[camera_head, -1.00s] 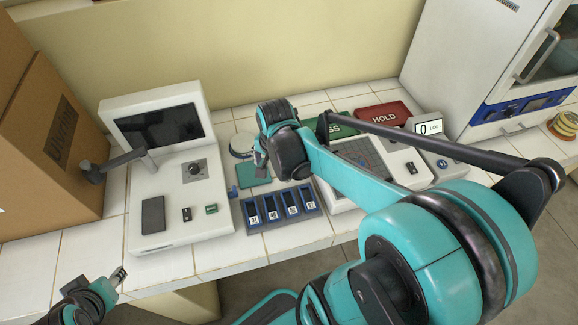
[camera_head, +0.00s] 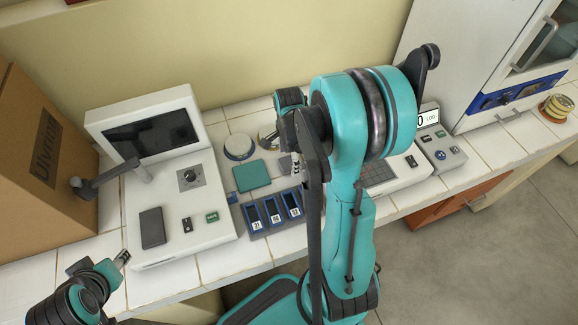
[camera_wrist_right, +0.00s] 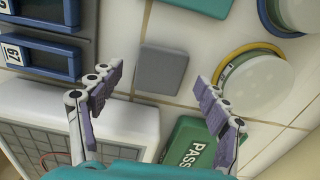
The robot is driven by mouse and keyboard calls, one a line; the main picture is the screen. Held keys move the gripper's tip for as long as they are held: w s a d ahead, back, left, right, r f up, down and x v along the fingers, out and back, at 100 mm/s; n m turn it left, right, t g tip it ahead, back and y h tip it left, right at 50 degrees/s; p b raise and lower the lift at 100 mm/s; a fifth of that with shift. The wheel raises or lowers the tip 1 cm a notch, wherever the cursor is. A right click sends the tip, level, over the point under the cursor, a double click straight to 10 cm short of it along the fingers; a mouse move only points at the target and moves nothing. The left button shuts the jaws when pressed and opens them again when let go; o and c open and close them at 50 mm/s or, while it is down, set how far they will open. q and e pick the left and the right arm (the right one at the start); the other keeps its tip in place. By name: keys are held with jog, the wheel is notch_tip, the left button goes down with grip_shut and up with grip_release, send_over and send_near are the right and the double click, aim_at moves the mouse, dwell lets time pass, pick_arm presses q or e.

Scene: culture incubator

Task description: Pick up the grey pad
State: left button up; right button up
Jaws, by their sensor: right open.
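The grey pad (camera_wrist_right: 161,69) is a small flat square on the white tiles in the right wrist view. It lies ahead of and between the two fingers of my right gripper (camera_wrist_right: 158,97), which is open and empty. I cannot tell the height between fingertips and pad.
A teal pad (camera_head: 252,177), a blue-slotted rack (camera_head: 275,212), round dishes (camera_wrist_right: 251,86) and a green PASS block (camera_wrist_right: 196,148) surround the grey pad. A white device with a screen (camera_head: 178,190) stands left; a cardboard box (camera_head: 40,165) is at far left.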

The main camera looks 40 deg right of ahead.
jog(key=shift+f, duration=0.5)
jog(key=c, duration=0.9)
jog(key=shift+c, duration=0.2)
